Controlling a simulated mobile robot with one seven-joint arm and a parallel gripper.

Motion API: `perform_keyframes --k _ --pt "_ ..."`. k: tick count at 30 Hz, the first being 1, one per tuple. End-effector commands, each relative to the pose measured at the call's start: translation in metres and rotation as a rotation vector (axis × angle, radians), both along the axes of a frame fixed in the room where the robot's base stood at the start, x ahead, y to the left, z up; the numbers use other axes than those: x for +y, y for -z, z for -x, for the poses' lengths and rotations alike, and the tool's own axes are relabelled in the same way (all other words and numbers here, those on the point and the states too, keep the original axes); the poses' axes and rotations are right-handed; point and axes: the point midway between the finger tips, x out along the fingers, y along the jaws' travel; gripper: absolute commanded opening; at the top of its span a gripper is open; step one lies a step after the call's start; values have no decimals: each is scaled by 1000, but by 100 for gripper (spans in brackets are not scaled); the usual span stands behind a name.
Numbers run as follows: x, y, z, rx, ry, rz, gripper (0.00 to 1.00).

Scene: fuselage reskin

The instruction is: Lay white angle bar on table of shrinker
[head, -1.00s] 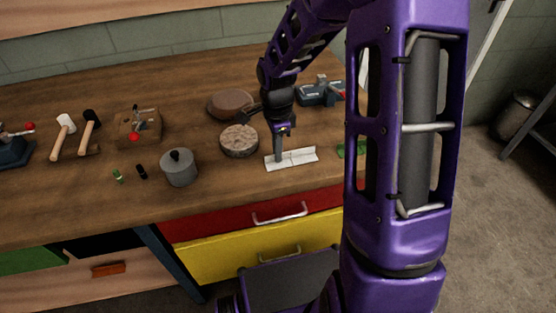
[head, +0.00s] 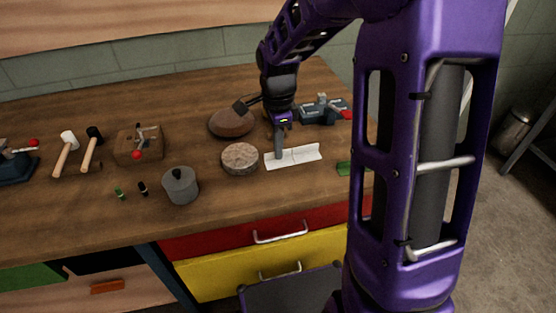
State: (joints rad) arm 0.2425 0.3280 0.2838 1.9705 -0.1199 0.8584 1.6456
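The white angle bar (head: 298,156) lies on the wooden workbench near its front edge, right of the round tan block. My gripper (head: 279,154) points down at the left part of the bar. Its fingertips overlap the bar's rear edge in the picture. Whether they touch it, and how far apart they are, is too small to tell. Machines with red-knobbed levers stand on the bench: a brown block type (head: 136,147), a blue one at the far left (head: 16,164) and a blue one at the back right (head: 322,110). I cannot tell which is the shrinker.
The round tan block (head: 239,158) and a brown rounded object (head: 231,122) stand left of my gripper. A grey lidded pot (head: 180,185), two mallets (head: 66,153) and small bottles (head: 120,194) are further left. A green piece (head: 345,168) lies at right, partly behind my arm.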

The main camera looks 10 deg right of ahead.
Motion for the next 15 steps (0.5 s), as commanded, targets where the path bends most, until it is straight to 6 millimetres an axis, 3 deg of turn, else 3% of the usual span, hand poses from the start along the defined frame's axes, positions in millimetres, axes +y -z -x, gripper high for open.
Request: perform_keyframes --k 3,8,15 --pt "0 -16 0 -1 -14 0 0" --pt "0 -17 1 1 -165 0 0" --pt "-1 3 3 3 -683 2 0"
